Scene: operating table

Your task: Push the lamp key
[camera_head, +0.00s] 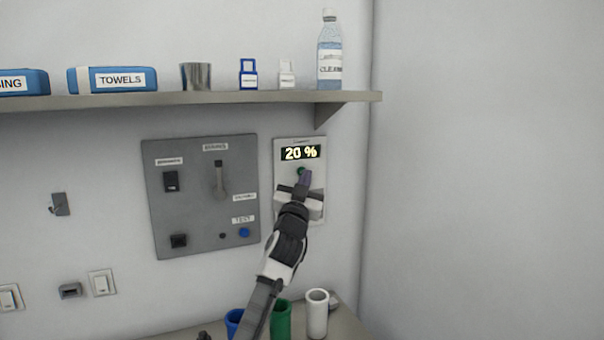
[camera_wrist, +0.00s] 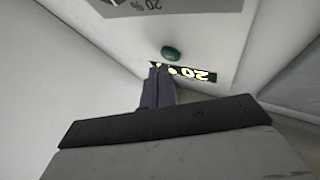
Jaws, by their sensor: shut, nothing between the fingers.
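My gripper (camera_head: 306,177) is shut and empty, held up in front of a light wall panel (camera_head: 281,190) with a lit "20 %" display (camera_head: 300,153). A round green button (camera_head: 301,171) sits below the display, just beside the fingertips in the head view. In the wrist view the fingertips (camera_wrist: 160,68) overlap part of the display (camera_wrist: 195,74), and the green button (camera_wrist: 171,53) shows clear of them. I cannot tell whether the fingers touch the panel. The panel's small label is unreadable, and no readable label names the lamp key. The gripper hides the panel's lower part.
A grey switch panel (camera_head: 200,235) is left of the display panel. A shelf (camera_head: 250,98) with towels, a metal cup and a bottle (camera_head: 329,55) runs above. Green (camera_head: 281,320) and white (camera_head: 317,315) cups stand below. The right wall is bare.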

